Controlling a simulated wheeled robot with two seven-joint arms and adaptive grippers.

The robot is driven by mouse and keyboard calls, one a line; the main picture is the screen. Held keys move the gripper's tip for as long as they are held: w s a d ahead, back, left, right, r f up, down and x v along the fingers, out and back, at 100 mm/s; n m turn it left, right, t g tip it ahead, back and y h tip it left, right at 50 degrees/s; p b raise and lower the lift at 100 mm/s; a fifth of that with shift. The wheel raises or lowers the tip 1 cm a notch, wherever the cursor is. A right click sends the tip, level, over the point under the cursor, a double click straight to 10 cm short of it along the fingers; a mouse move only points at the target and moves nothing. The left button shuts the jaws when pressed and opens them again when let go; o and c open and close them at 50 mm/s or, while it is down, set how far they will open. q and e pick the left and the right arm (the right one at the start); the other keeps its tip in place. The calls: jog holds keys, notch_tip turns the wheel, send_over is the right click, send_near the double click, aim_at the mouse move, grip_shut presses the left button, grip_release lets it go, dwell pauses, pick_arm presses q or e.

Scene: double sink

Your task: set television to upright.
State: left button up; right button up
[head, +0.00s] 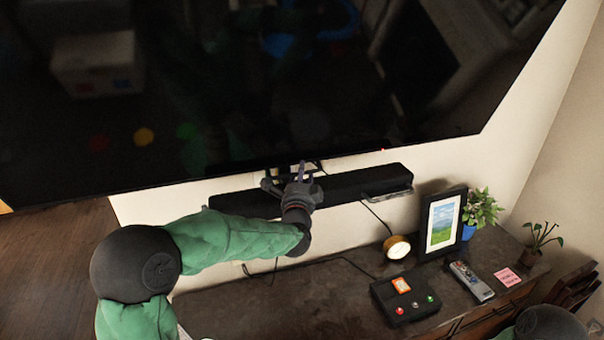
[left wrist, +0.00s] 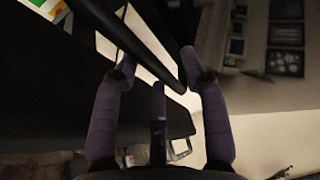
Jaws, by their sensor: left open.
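The television (head: 330,110) is a very large dark screen across the top of the head view, with its lower edge above a black soundbar (head: 365,184). Its top is out of view, and I cannot tell how far it leans from the wall. My left gripper (head: 288,178) is just below the lower edge, in front of the soundbar. In the left wrist view its purple fingers (left wrist: 158,65) are spread apart. A dark bar (left wrist: 135,45) runs between them, perhaps the television's edge; contact is unclear. My right gripper is not in view.
On the dark cabinet top (head: 290,305) stand a round lamp (head: 397,247), a picture frame (head: 441,224), potted plants (head: 481,208), a remote (head: 470,280) and a black box with buttons (head: 404,297). Cables hang below the soundbar. Wooden floor (head: 60,260) is open at left.

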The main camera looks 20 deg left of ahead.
pick_arm(q)
jog(key=shift+w, duration=0.35)
grip_shut()
jog(key=shift+s, duration=0.1)
jog(key=shift+s+d+p, duration=0.2)
jog(key=shift+d+p, duration=0.05)
jog(key=shift+p, duration=0.2)
jog(key=s+d+n+g+p, duration=0.1)
jog(key=s+d+g+p, duration=0.2)
jog(key=s+d+p, duration=0.3)
jog(key=s+p, duration=0.4)
jog(key=shift+d+f, duration=0.2)
jog(key=shift+d, duration=0.1)
jog(key=shift+s, duration=0.1)
